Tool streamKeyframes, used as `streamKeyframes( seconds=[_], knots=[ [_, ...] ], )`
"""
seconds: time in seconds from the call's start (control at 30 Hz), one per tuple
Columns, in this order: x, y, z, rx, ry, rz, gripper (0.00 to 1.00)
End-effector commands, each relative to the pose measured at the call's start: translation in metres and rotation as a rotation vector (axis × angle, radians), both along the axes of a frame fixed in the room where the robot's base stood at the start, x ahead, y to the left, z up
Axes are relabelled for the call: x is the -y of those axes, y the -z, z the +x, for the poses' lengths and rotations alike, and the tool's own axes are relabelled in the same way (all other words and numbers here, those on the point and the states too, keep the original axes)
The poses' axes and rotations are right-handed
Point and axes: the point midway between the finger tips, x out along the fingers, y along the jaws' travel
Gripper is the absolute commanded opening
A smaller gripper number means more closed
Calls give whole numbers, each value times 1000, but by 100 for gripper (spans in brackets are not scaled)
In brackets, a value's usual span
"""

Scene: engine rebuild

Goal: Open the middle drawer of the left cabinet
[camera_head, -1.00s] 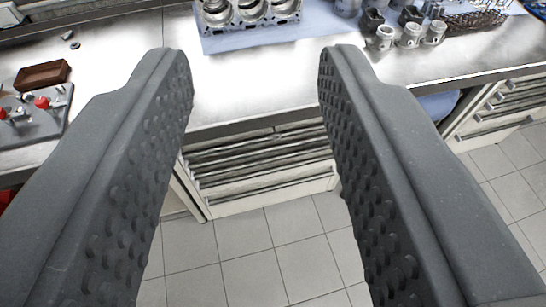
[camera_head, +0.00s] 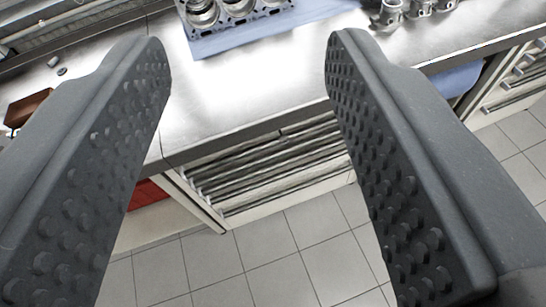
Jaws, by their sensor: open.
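The cabinet (camera_head: 270,160) with several long horizontal drawer bars stands under the bench, in the middle of the view between my fingers. It is the left one of two cabinets in view. Its drawers look shut, and I cannot tell the middle one clearly at this angle. My gripper (camera_head: 248,62) is open and empty. Its two fingers spread wide in front of the bench edge and appear apart from the cabinet. The right finger hides the cabinet's right end.
The metal bench top (camera_head: 255,85) overhangs the cabinet. An engine block (camera_head: 235,12) lies on a blue cloth (camera_head: 215,42) there. Another cabinet (camera_head: 515,80) is at the far right. A red thing (camera_head: 148,193) shows beside the left finger. The tiled floor (camera_head: 270,250) in front is clear.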

Motion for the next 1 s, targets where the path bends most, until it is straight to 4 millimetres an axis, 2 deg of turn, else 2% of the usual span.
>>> streamKeyframes(
  seconds=[0.03,0.2,0.37,0.5,0.67,0.8,1.0],
  knots=[
    [5,25,23,-13,13,33,45],
    [21,82,84,-4,51,146,45],
    [34,143,135,3,75,256,45],
    [43,202,173,5,88,355,45],
    [52,273,208,6,96,477,45],
    [56,340,231,-2,96,591,45],
    [59,438,252,-20,92,767,45]
  ],
)
